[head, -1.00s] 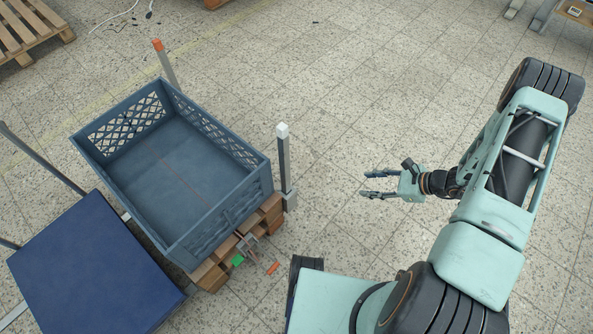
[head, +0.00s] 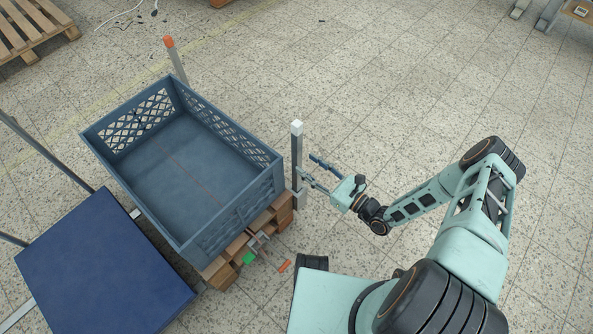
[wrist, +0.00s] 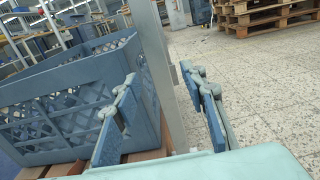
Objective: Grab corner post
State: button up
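A grey upright corner post (head: 296,160) with a white cap stands at the near right corner of the blue crate. Another post (head: 178,65) with an orange cap stands at the crate's far corner. My gripper (head: 308,166) is open and empty just right of the white-capped post, fingers pointing towards it. In the wrist view the post (wrist: 158,60) rises between the two open fingers (wrist: 160,85), with space on both sides. I cannot tell whether it is between the fingertips or just beyond them.
The blue lattice crate (head: 225,235) sits on a wooden pallet (head: 235,255). A green piece (head: 249,258) and an orange piece (head: 284,266) show by the pallet's front. A dark blue platform (head: 100,265) stands at lower left.

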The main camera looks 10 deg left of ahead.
aim_at(300, 160)
jog(key=x, duration=0.2)
jog(key=b+x, duration=0.1)
jog(key=x, duration=0.2)
jog(key=shift+w+a+f, duration=0.1)
jog(key=shift+a+f, duration=0.2)
jog(key=shift+c, duration=0.4)
grip_shut()
jog(key=shift+r, duration=0.1)
